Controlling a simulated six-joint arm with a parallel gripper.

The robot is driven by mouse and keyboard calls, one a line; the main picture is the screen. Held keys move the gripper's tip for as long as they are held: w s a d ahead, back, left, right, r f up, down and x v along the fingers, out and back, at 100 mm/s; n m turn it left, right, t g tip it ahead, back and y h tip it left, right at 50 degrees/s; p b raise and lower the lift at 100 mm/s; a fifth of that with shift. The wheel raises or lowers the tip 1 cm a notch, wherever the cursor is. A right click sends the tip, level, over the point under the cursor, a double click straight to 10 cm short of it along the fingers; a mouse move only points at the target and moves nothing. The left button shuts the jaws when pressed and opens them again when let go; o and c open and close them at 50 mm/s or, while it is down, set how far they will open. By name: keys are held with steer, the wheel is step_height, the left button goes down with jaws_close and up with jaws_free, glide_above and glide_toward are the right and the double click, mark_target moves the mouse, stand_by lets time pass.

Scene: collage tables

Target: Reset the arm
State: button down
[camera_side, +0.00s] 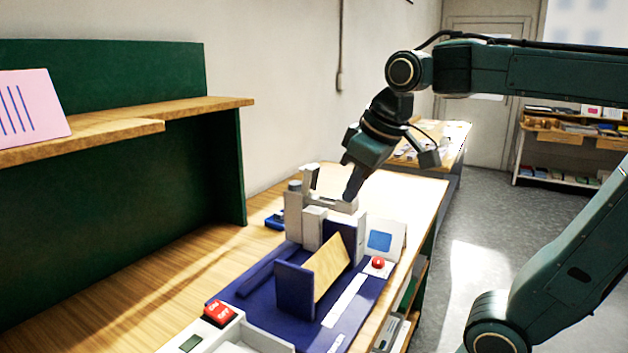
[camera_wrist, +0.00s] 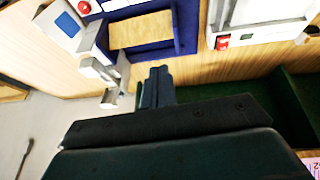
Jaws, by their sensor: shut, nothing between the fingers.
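My gripper (camera_side: 352,187) hangs at the end of my dark green arm, pointing down over the far end of the wooden table (camera_side: 165,268). Its fingers are together with nothing between them. In the side view the fingertips overlap the top of a pale grey device (camera_side: 293,212); I cannot tell whether they touch it. In the wrist view the shut fingers (camera_wrist: 160,75) lie over bare wood, beside the blue mat (camera_wrist: 185,35).
The blue mat holds a blue stand with a tan board (camera_side: 330,266). A red button (camera_side: 378,263) sits on the right. A white box with a red switch (camera_side: 220,313) is in front. A green shelf unit (camera_side: 100,225) stands left. Open floor (camera_side: 470,200) lies right.

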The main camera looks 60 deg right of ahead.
steer(key=s+a+f+y, duration=0.1)
steer(key=s+a+f, duration=0.3)
steer(key=s+f, duration=0.4)
steer(key=w+d+r+t, duration=0.1)
steer(key=w+d+r, duration=0.2)
steer(key=w+r, duration=0.55)
steer(key=w+d+r, duration=0.3)
steer(key=w+r, duration=0.2)
steer(key=w, duration=0.6)
steer(key=w+d, duration=0.5)
steer(key=d, duration=0.5)
steer(key=w+d, duration=0.6)
steer(key=d, duration=0.5)
steer(key=shift+w+f, duration=0.15)
steer(key=shift+w, duration=0.15)
